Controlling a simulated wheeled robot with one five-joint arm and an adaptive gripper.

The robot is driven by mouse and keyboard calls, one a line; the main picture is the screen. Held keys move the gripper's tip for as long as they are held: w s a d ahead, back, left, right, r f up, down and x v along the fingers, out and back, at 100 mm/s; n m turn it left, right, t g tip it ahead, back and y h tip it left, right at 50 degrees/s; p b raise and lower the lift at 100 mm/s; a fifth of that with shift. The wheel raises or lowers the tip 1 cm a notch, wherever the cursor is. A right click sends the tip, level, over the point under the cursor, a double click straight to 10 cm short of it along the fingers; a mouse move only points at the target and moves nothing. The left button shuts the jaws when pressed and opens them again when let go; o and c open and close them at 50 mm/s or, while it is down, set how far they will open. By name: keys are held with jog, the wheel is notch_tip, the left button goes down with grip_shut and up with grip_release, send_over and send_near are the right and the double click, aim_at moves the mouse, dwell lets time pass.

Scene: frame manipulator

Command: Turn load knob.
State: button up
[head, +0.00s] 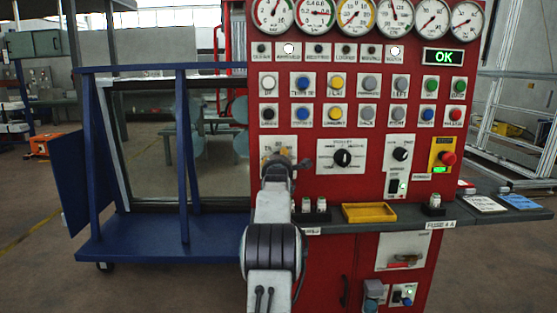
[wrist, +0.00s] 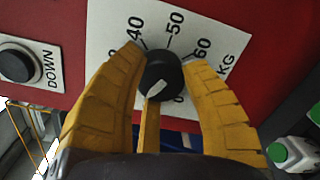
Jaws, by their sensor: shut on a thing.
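The load knob (wrist: 163,72) is a round black knob with a light pointer mark, on a white scale plate (wrist: 115,25) marked 40, 50, 60 and KG. In the wrist view my gripper (wrist: 164,56) has its yellow fingers on both sides of the knob, shut on it. The fingers hide the lower part of the scale. In the head view my gripper (head: 280,160) reaches the lower left of the red control panel (head: 318,188), and my arm hides the knob there.
In the wrist view a black DOWN button (wrist: 17,65) is left of the scale. In the head view another black knob (head: 343,157) is close right of my gripper. A grey ledge (head: 385,220) with a yellow tray (head: 369,212) runs below. A blue frame (head: 183,150) stands left.

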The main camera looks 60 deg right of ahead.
jog(key=shift+m, duration=0.5)
jog(key=shift+r, duration=0.1)
jog(key=o, duration=1.2)
jog(key=shift+w, duration=0.1)
jog(key=shift+a, duration=0.1)
jog(key=shift+v, duration=5.95)
